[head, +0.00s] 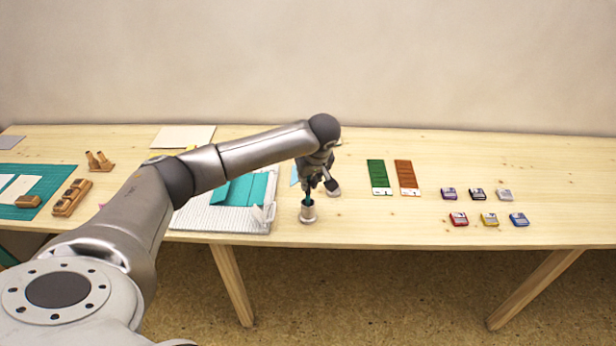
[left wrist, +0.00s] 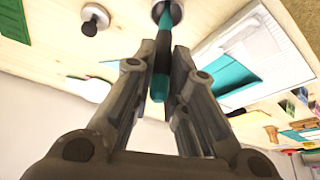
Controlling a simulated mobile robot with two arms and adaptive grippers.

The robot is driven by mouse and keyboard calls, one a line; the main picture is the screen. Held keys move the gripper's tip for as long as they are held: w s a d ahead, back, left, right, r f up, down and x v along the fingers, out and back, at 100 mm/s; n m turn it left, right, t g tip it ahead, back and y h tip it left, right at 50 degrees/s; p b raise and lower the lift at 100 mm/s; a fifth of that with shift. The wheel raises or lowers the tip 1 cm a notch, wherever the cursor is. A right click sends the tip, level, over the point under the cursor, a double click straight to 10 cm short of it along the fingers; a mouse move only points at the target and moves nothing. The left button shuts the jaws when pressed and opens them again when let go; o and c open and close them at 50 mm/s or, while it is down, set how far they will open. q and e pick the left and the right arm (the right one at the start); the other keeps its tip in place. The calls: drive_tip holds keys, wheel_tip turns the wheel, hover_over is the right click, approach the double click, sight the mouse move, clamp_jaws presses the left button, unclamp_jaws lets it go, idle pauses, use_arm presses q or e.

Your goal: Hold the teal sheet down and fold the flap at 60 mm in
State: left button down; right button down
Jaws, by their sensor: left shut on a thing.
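The teal sheet (head: 241,190) lies on a pale grey ruled board (head: 205,221) left of my left gripper (head: 309,186). The sheet also shows in the left wrist view (left wrist: 237,72), partly standing off flat in look, though its fold is hard to tell. In the head view my arm hides part of sheet and board. My left gripper points down over a small metal cup (head: 308,214). It is shut on a slim tool with a teal handle (left wrist: 160,82), whose far end is in the cup. My right gripper is not in view.
A dark-topped knob (head: 333,188) stands close to the gripper. Green (head: 379,174) and brown (head: 406,174) strips lie to the right, then several small inkpads (head: 489,220). A green mat (head: 40,185) and wooden holder (head: 71,198) are at left. The far right table is clear.

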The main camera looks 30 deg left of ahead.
use_arm(q)
drive_tip(key=shift+f, duration=0.15)
drive_tip(key=c, duration=1.4)
unclamp_jaws()
drive_tip(key=shift+o, duration=0.2)
drive_tip(key=v, duration=1.2)
drive_tip(key=shift+d, duration=0.1)
